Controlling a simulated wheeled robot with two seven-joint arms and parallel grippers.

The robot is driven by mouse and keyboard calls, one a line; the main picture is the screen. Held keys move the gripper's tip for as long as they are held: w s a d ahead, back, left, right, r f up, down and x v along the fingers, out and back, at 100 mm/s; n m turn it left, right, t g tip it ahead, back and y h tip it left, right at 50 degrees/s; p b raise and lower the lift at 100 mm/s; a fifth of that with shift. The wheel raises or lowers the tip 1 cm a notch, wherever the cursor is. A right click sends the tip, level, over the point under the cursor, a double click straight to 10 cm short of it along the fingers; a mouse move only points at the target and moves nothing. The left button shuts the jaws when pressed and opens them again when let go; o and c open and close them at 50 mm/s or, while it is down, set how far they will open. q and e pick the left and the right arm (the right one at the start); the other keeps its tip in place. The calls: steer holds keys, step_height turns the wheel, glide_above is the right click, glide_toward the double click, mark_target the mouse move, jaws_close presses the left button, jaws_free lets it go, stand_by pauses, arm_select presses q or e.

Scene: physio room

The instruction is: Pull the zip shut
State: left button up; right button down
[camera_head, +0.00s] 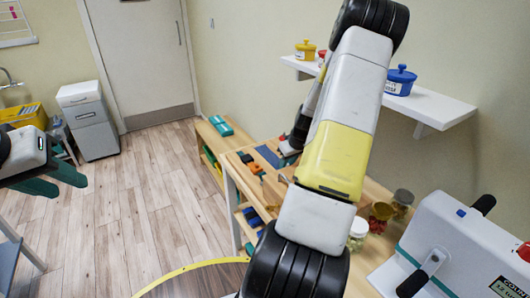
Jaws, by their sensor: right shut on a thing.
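A dark blue flat piece (268,156), which may carry the zip, lies on the wooden bench; the zip itself is too small or hidden to make out. My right gripper (288,152) is at the right end of this piece, mostly behind my own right arm. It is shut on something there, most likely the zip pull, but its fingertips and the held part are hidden. My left gripper (62,180) is at the left edge, far from the bench, with its dark green fingers apart and nothing between them.
The wooden bench (237,160) holds small parts and several jars (358,230) at right. A grey device (460,240) stands at lower right. A wall shelf (440,108) carries a blue pot (400,80) and a yellow pot (305,50). The floor at left centre is clear.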

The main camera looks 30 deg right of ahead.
steer(key=c, duration=1.2)
jaws_free()
steer(key=shift+s+d, duration=0.1)
steer(key=shift+s, duration=0.15)
steer(key=shift+o, duration=0.2)
steer(key=shift+r, duration=0.1)
steer(key=v, duration=0.7)
steer(key=shift+r, duration=0.3)
steer(key=shift+s, duration=0.1)
